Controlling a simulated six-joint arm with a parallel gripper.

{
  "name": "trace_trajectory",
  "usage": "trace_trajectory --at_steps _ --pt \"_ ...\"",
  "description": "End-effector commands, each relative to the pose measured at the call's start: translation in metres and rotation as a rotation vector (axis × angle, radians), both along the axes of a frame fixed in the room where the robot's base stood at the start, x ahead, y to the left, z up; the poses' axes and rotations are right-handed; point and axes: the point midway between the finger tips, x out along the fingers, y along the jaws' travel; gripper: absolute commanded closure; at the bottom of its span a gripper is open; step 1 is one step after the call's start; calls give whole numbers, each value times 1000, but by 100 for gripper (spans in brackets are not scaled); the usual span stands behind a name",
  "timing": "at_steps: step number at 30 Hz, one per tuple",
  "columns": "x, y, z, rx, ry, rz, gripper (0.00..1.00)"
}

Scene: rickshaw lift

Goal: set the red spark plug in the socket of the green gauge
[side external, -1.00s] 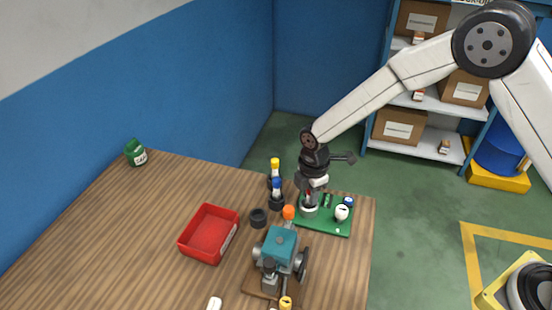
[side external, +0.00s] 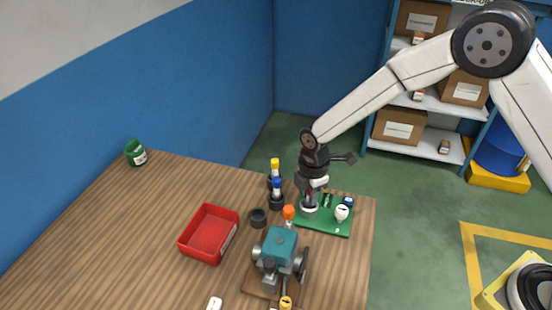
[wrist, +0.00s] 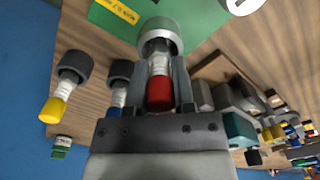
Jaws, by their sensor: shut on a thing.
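The red spark plug (wrist: 159,92) has a red end and a white body. My gripper (wrist: 158,80) is shut on it, with a finger on each side. In the wrist view the plug's far end reaches into the grey round socket (wrist: 173,28) of the green gauge (wrist: 105,18); how deep it sits is hidden. In the side view my gripper (side external: 310,198) points down over the left part of the green gauge (side external: 325,228), and the fingers hide most of the plug.
A yellow-topped plug (side external: 275,164) and a blue-topped plug (side external: 277,187) stand in black holders just left of my gripper. An empty black holder (side external: 258,217), a red tray (side external: 205,238) and a teal machine (side external: 277,247) are nearby. The table's left side is mostly clear.

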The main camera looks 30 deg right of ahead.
Motion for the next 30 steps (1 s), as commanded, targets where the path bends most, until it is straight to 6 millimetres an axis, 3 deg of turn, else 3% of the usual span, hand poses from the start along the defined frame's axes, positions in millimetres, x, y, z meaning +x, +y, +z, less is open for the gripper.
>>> trace_trajectory --at_steps 30 --pt "0 0 -5 0 -1 0 100"
